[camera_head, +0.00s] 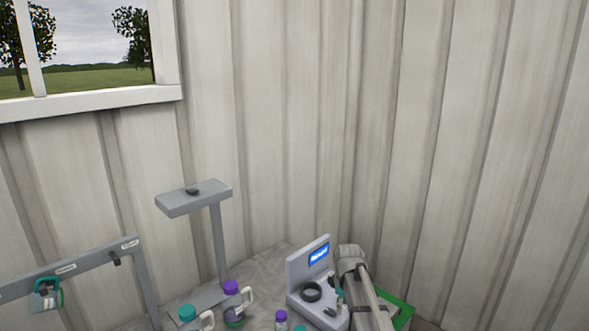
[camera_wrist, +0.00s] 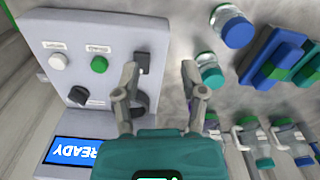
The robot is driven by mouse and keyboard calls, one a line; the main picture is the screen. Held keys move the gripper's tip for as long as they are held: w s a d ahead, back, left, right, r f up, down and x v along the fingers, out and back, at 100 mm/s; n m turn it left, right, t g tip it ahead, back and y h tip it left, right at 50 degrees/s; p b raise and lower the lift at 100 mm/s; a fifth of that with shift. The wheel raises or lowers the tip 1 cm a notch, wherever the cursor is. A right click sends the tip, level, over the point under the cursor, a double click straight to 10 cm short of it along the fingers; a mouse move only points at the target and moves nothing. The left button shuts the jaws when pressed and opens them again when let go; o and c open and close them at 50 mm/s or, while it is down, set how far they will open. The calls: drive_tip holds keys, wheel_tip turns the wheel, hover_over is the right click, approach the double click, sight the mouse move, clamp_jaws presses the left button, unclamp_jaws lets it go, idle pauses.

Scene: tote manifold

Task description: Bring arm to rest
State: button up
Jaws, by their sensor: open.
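My gripper (camera_wrist: 160,73) is open in the wrist view, its two grey fingers apart with nothing between them. Its teal body fills the bottom middle. The fingers reach over the right edge of a grey console (camera_wrist: 120,35) with a white button, a green button, dark knobs and a blue screen reading READY upside down. In the head view my grey arm (camera_head: 366,285) is beside the console (camera_head: 297,271) on its right. The gripper's fingers cannot be made out clearly there.
Teal-capped and blue-capped bottles (camera_wrist: 209,70) (camera_wrist: 234,28) stand right of the fingers, with blue and teal blocks (camera_wrist: 272,60) beyond. Handled jugs (camera_wrist: 248,140) stand lower right. In the head view, a grey post stand (camera_head: 218,230) and a rail frame (camera_head: 80,258) stand left.

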drive_tip(key=s+d+f+m+b, duration=0.1)
drive_tip(key=s+f+m+b, duration=0.2)
drive_tip(key=s, duration=0.6)
drive_tip(key=s+f+m+b, duration=0.3)
drive_tip(key=s+f+m, duration=0.1)
drive_tip(key=s+m, duration=0.4)
drive_tip(key=shift+s+d+f+b, duration=0.15)
drive_tip(key=shift+s+d+b, duration=0.25)
drive_tip(key=shift+s, duration=0.4)
